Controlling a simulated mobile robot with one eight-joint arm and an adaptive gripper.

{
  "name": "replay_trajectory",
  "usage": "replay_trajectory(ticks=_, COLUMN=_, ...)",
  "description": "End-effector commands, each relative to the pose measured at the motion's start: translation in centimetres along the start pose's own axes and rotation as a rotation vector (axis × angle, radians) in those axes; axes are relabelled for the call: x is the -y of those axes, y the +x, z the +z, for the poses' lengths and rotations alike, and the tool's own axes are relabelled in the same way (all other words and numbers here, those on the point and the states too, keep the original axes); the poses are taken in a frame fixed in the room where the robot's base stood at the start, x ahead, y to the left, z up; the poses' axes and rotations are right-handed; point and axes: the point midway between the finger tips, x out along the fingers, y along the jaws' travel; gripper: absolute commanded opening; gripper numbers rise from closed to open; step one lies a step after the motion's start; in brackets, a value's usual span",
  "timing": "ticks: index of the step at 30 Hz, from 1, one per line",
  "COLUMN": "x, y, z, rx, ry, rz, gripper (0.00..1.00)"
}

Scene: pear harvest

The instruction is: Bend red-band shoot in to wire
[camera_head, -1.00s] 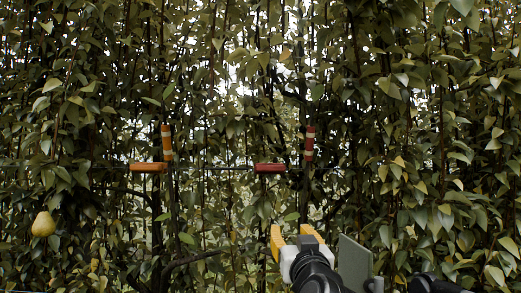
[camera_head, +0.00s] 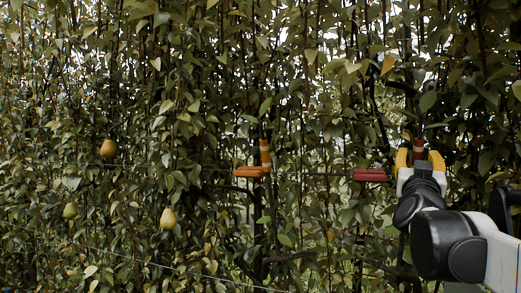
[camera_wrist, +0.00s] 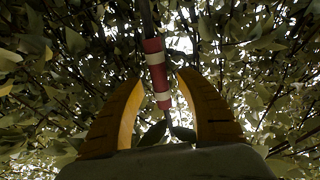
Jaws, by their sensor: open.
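The red-band shoot (camera_wrist: 155,66), a thin dark stem with red and white bands, stands between my two yellow fingers in the wrist view, with gaps on both sides. In the head view its red band (camera_head: 418,146) shows between the fingertips. My gripper (camera_head: 420,158) is open, and its fingers also show in the wrist view (camera_wrist: 160,80). The wire (camera_head: 318,174) runs level across the foliage. A red sleeve (camera_head: 370,176) sits on it, just left of my gripper. The shoot's lower part is hidden behind my gripper in the head view.
An orange-band shoot (camera_head: 265,156) and an orange sleeve (camera_head: 249,171) stand further left on the wire. Pears hang at the left, including a yellow one (camera_head: 168,218) and a brownish one (camera_head: 108,148). Dense leaves and stems surround my gripper.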

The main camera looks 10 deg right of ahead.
Motion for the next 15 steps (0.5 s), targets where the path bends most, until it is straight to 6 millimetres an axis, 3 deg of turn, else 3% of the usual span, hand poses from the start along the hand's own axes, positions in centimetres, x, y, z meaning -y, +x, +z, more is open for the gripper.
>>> replay_trajectory(ticks=6, x=0.0, y=1.7, z=0.0, rx=0.0, ry=0.001, rz=0.001, gripper=0.42)
replay_trajectory(ticks=14, x=0.0, y=1.8, z=0.0, rx=0.0, ry=0.001, rz=0.0, gripper=0.42)
replay_trajectory(ticks=15, x=0.0, y=1.8, z=0.0, rx=0.0, ry=0.001, rz=0.0, gripper=0.32)
